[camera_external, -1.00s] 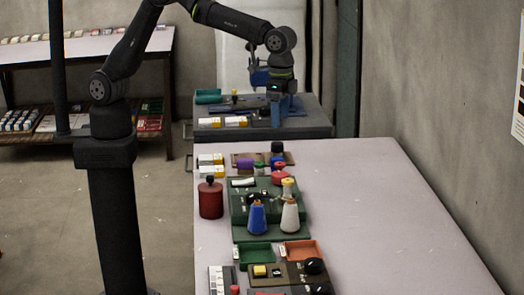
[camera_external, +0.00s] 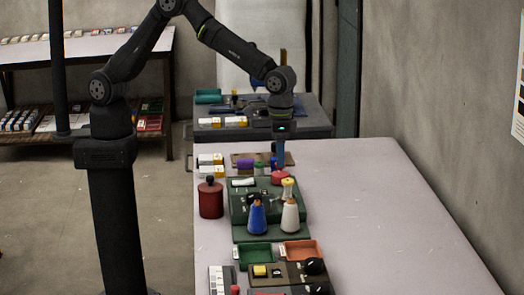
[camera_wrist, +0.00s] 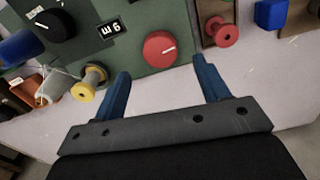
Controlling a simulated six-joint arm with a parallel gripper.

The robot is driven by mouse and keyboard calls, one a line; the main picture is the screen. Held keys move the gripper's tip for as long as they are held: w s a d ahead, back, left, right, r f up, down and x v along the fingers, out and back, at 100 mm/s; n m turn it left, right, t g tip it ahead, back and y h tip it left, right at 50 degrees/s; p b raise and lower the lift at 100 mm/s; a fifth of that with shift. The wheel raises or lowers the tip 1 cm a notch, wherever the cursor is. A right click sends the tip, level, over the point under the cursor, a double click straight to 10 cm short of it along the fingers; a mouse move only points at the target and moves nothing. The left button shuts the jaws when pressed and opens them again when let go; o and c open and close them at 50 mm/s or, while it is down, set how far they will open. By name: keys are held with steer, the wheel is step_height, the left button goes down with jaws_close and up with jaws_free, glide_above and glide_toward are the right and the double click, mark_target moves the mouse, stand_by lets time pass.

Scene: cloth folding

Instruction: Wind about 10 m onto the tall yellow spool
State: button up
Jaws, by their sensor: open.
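The yellow spool (camera_wrist: 90,83) stands upright at the winder's edge in the wrist view, with a pale thread running to it; it also shows in the outside view (camera_external: 288,189). The green winder (camera_external: 240,208) carries a red round knob (camera_wrist: 160,48), a black knob (camera_wrist: 52,25) and a small black display (camera_wrist: 111,29); upside down, its characters look like "9 m". My gripper (camera_wrist: 162,66) is open and empty, its blue fingers apart on either side of the red knob's near side. In the outside view, my gripper (camera_external: 280,165) points down close above the red knob.
A blue cone (camera_external: 257,217) and a white cone (camera_external: 290,217) stand on the winder's front. A red spool (camera_wrist: 222,32) and a blue block (camera_wrist: 271,13) lie near my right finger. A red canister (camera_external: 211,199) stands left. The table's right side is clear.

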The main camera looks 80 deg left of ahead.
mark_target(280, 173)
steer(key=shift+f, duration=2.75)
steer(key=c, duration=1)
steer(key=shift+m, duration=0.9)
steer(key=o, duration=1)
steer(key=shift+r, duration=0.1)
step_height(280, 173, up, 17)
steer(key=shift+r, duration=0.15)
